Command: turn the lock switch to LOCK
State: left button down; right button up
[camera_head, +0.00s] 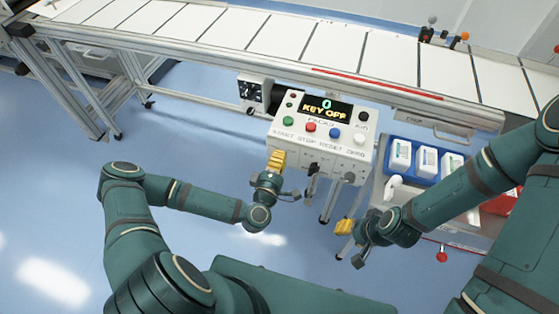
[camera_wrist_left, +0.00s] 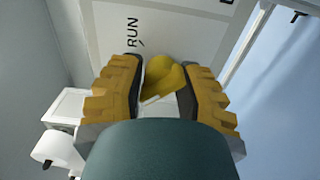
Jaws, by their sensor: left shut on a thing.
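The lock switch is a yellow knob (camera_wrist_left: 163,76) on a pale panel (camera_wrist_left: 112,28) marked RUN in the left wrist view. My left gripper (camera_wrist_left: 160,88), with ribbed yellow fingers, is shut on this knob. In the head view my left gripper (camera_head: 277,160) is at the lower left front of the white control box (camera_head: 325,150) and hides the knob. No LOCK mark is readable. The box's display (camera_head: 326,108) reads "0 KEY OFF". My right gripper (camera_head: 344,227) hangs low, apart from the box; its finger gap is unclear.
The box has green (camera_head: 288,121), red (camera_head: 311,127), blue (camera_head: 334,132) and white (camera_head: 359,138) buttons. A conveyor (camera_head: 250,40) runs behind it. A blue bin (camera_head: 399,144) with white bottles stands on the right. Floor to the left is clear.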

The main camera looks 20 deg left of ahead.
pick_arm(q)
jog(key=shift+d+f, duration=0.1)
dwell(0.4)
jog(key=c, duration=0.7)
grip_release()
jog(key=s, duration=0.7)
jog(key=shift+s, duration=0.25)
